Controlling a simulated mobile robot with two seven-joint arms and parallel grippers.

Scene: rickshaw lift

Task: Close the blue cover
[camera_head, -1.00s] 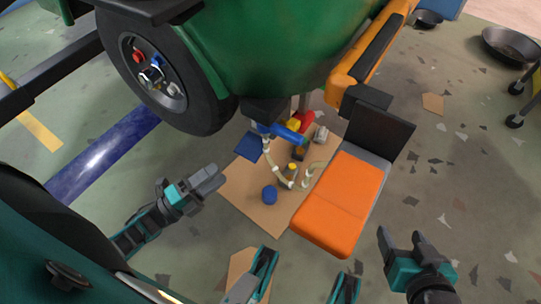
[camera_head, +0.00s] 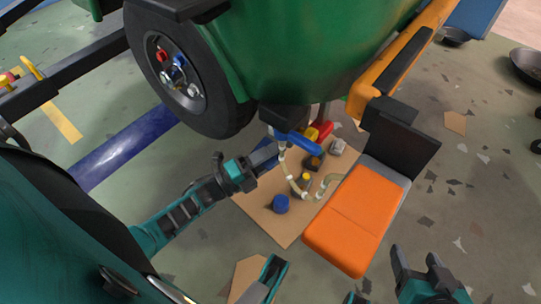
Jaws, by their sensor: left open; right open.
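A blue handle-like part (camera_head: 303,143) sits under the green rickshaw body, beside a red part and a yellow part; I cannot tell whether this is the blue cover. A flat dark blue square, seen beside it earlier, is now mostly or wholly hidden behind my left gripper (camera_head: 268,157). My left gripper reaches in from the left with its fingertips close to the blue handle-like part; contact cannot be made out. It is open, with nothing visibly held. My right gripper (camera_head: 414,268) is open and empty over the floor at the lower right.
The green rickshaw body (camera_head: 300,50) and its black wheel (camera_head: 185,80) overhang the area. Open floor lies further right.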

